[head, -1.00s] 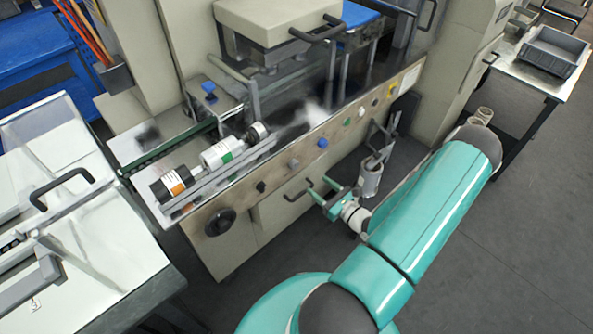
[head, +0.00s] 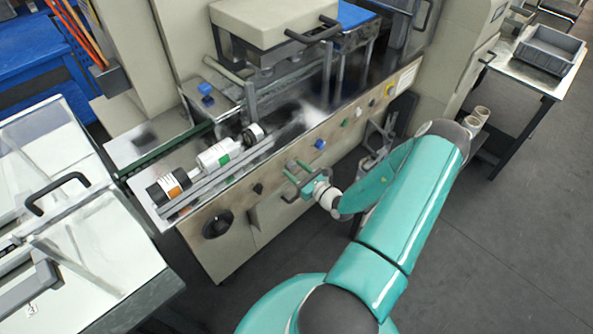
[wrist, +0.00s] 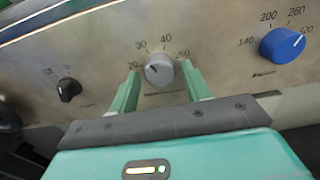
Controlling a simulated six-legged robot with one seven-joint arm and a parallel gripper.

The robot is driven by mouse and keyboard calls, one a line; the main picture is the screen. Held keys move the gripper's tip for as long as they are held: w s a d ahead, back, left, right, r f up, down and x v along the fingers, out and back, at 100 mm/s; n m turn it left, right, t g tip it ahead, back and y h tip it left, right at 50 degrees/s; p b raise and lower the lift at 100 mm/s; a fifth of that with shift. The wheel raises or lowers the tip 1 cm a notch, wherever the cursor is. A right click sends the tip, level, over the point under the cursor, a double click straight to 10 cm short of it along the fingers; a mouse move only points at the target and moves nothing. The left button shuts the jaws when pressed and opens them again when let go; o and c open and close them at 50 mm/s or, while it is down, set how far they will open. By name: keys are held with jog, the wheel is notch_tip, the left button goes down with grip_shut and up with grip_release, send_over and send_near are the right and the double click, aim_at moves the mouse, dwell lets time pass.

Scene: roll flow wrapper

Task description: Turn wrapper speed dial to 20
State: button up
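A grey dial (wrist: 160,71) with a scale reading 20, 30, 40 and 50 is on the machine's front panel in the wrist view. A short dark mark shows on its face, left of centre; its exact reading is hard to tell. My gripper (wrist: 161,78) is open, with one teal finger on each side of the dial and a visible gap to it. In the head view my gripper (head: 298,178) is up at the panel and largely covers the grey dial. I cannot tell how far the fingertips reach past the dial's face.
A blue dial (wrist: 282,45), marked 140 to 320, is right of the grey dial. A small black knob (wrist: 68,90) is to its left. Rolls (head: 217,155) lie on the ledge above the panel. A black handwheel (head: 217,223) is lower left.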

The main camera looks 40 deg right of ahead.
jog(key=c, duration=0.7)
jog(key=shift+n, duration=0.3)
jog(key=n, duration=0.9)
jog(key=shift+n, duration=0.3)
jog(key=o, duration=1)
jog(key=shift+c, duration=0.2)
